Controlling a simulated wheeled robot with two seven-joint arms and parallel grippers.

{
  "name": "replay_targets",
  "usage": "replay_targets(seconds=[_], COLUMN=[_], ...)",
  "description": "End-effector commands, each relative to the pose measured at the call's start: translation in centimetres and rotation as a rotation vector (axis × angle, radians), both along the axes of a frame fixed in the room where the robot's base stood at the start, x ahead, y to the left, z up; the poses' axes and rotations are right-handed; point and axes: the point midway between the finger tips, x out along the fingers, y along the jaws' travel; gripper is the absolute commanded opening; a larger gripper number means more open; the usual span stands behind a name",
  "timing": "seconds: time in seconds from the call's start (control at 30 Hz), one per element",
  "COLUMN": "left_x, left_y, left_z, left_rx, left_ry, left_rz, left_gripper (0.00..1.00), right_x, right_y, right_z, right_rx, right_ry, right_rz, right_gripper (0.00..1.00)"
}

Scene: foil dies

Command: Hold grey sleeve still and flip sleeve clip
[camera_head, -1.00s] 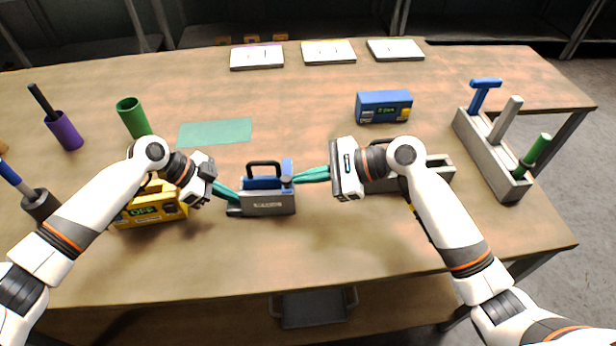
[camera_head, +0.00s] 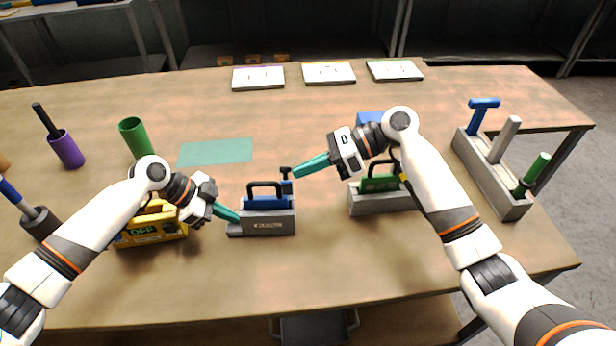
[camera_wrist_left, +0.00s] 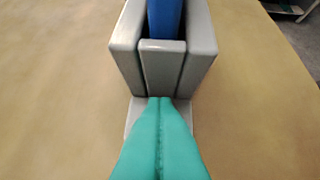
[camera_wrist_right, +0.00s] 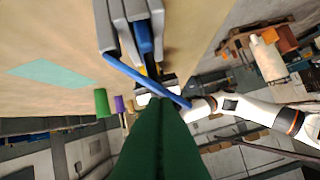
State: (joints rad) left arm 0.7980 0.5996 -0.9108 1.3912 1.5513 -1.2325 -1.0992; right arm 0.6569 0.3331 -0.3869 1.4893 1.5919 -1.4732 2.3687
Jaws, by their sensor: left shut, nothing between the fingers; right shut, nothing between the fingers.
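The grey sleeve (camera_head: 270,228) stands on the table in front of me with a blue die (camera_head: 264,203) with a dark handle in it. At its right end is a small clip (camera_head: 286,187), with a blue part below a dark top piece. My left gripper (camera_head: 237,219) is shut and empty, its teal tips at the sleeve's left end. In the left wrist view the tips (camera_wrist_left: 160,100) meet the sleeve's grey end (camera_wrist_left: 163,65); contact looks likely. My right gripper (camera_head: 296,174) is shut and empty, its tips just right of the clip's top; I cannot tell whether they touch.
A yellow box (camera_head: 150,229) stands left, behind my left arm. A second grey sleeve with a green die (camera_head: 380,184) stands right, partly behind my right arm. A grey rack (camera_head: 492,172) is at far right. A teal mat (camera_head: 215,152) lies behind; the table's front middle is clear.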

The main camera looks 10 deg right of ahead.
Motion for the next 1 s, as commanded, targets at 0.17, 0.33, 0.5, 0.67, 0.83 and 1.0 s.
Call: replay_targets(seconds=[0.17,0.33,0.5,0.67,0.83,1.0], left_x=[-0.3,-0.3,-0.3,-0.3,-0.3,-0.3], left_y=[0.2,0.1,0.1,0.2,0.2,0.2], left_z=[-0.7,-0.7,-0.7,-0.7,-0.7,-0.7], left_rx=[0.010,0.010,0.010,0.010,0.010,0.010], left_ry=[0.012,0.012,0.012,0.012,0.012,0.012], left_rz=[-0.002,-0.002,-0.002,-0.002,-0.002,-0.002], left_gripper=[0.00,0.00,0.00,0.00,0.00,0.00], right_x=[1.3,2.5,3.7,4.5,4.6,4.6], right_y=[-0.1,-0.1,-0.2,-0.3,-0.3,-0.3], right_z=[0.4,0.6,0.7,0.5,0.4,0.4], right_rx=[0.009,0.011,0.012,0.011,0.010,0.010], right_ry=[0.105,0.135,0.134,0.133,0.132,0.132], right_rz=[0.000,0.000,-0.001,0.000,0.000,0.000], right_gripper=[0.00,0.00,0.00,0.00,0.00,0.00])
